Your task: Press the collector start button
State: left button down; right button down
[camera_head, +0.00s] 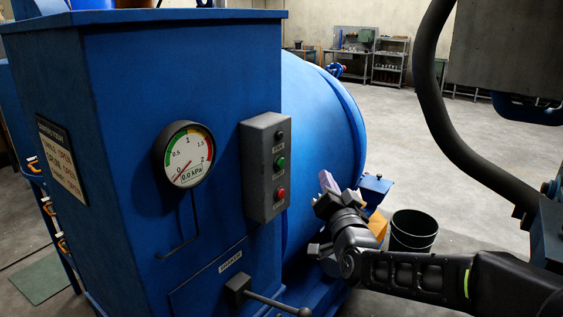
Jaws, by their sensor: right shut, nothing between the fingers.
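The collector control box (265,167) is a grey box on the blue cabinet (120,90), left of picture centre. It carries a dark knob or lamp at the top, a green button (281,162) in the middle and a red button (281,193) below. My right gripper (328,185) comes in from the right, to the right of the box and a little below the green button. It is shut, holds nothing, and appears apart from the box. My left gripper is not in view.
A round gauge (189,155) on the cabinet reads 0.0 kPa. A lever handle (275,300) sticks out below the box. A blue drum body (320,130) lies behind my gripper. A dark bucket (413,231) stands on the floor. A black hose (440,120) hangs at right.

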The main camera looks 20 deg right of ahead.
aim_at(281, 163)
jog(key=shift+w, duration=0.1)
jog(key=w+a+p, duration=0.2)
jog(key=w+a, duration=0.2)
jog(key=w, duration=0.3)
jog(key=shift+w+a, duration=0.25)
dwell(2.1)
jog(key=shift+w+a+b, duration=0.2)
jog(key=shift+w+b, duration=0.2)
jog(key=shift+b, duration=0.05)
